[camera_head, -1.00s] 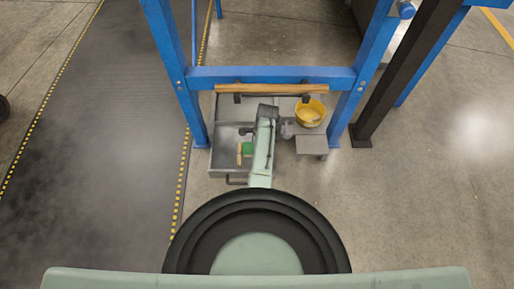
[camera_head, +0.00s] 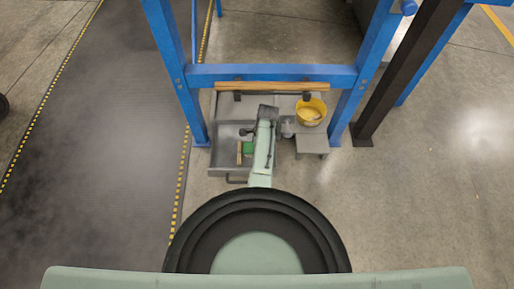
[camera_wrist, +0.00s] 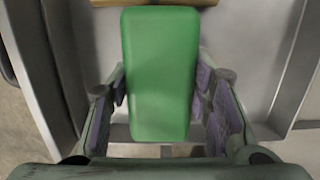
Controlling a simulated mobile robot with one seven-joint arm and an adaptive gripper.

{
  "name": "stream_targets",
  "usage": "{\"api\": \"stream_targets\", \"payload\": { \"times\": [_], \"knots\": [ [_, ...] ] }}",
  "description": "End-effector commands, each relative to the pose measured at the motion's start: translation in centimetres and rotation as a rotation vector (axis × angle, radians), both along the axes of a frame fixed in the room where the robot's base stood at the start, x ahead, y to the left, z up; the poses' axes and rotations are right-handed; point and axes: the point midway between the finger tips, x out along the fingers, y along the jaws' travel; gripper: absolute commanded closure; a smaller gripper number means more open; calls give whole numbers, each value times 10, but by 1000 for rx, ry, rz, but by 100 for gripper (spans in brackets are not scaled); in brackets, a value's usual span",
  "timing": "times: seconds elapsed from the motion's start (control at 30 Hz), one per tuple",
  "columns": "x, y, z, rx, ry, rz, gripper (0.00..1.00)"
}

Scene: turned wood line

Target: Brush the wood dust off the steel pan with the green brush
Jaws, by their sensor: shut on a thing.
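The green brush (camera_head: 249,147) is over the steel pan (camera_head: 224,138), with a tan strip along its left side. In the wrist view the brush (camera_wrist: 160,75) shows as a smooth green block, with a tan edge at the top of the picture. My gripper (camera_wrist: 161,88) is shut on it, with one purple-padded finger on each side. The pan's grey floor and raised wall (camera_wrist: 289,75) show around the brush. I cannot make out wood dust on the pan at this size, and the brush's underside is hidden.
A blue frame (camera_head: 270,75) spans above the pan's far edge, with a wooden bar (camera_head: 272,87) on it. A yellow bowl (camera_head: 311,111) and a grey stand (camera_head: 312,144) are right of the pan. A dark mat (camera_head: 95,150) lies left.

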Motion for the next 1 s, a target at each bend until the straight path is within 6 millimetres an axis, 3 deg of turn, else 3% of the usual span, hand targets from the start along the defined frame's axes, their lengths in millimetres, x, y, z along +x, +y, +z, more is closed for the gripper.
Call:
{"api": "stream_targets", "payload": {
  "times": [0.47,0.77,1.0],
  "knots": [
    [0,-3,-5,0,0,-1,77],
    [0,-27,-3,-1,0,-2,76],
    [0,-40,-1,-5,0,-4,94]
  ]
}}
